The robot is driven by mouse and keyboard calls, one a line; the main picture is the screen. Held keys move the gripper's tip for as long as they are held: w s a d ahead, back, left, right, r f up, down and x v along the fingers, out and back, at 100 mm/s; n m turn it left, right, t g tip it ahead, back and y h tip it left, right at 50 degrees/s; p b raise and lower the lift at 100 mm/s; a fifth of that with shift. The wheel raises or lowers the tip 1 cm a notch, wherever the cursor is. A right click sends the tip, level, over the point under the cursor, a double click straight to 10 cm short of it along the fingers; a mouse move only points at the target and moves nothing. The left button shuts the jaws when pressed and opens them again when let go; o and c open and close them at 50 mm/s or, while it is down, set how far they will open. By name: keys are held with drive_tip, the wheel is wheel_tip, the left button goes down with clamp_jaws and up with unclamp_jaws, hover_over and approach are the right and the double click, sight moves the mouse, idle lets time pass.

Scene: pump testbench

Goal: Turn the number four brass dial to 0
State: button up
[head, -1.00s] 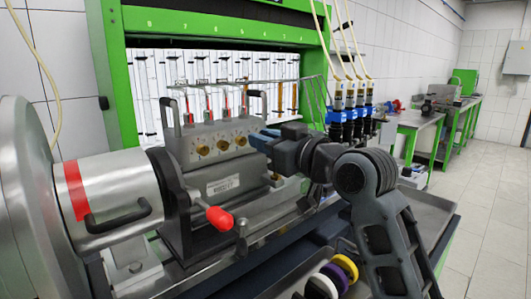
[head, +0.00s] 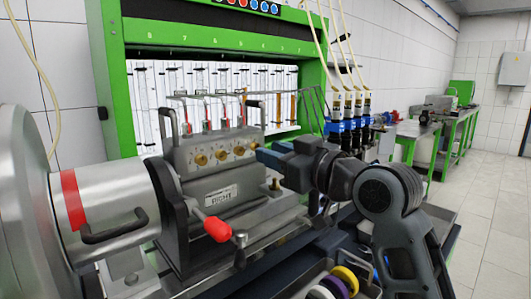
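A row of brass dials sits on the front face of the grey pump block (head: 235,193). Three show clearly: a left one (head: 201,159), a middle one (head: 221,154) and a right one (head: 239,150). My gripper (head: 262,154) reaches in from the right, its blue tip at the right end of the row. The spot just right of the third dial is largely covered by the tip, so a fourth dial and any contact with it cannot be made out. The finger gap is not visible. The dial markings are too small to read.
A red-tipped handle (head: 217,229) sticks out below the block. A silver cylinder (head: 105,203) with a black handle is at left. Metal pipes rise above the dials inside the green frame (head: 112,85). Coloured rings (head: 340,280) lie low near my arm. Open floor is at right.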

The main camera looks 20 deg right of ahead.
drive_tip(key=shift+v, duration=2.3)
drive_tip(key=shift+f, duration=0.1)
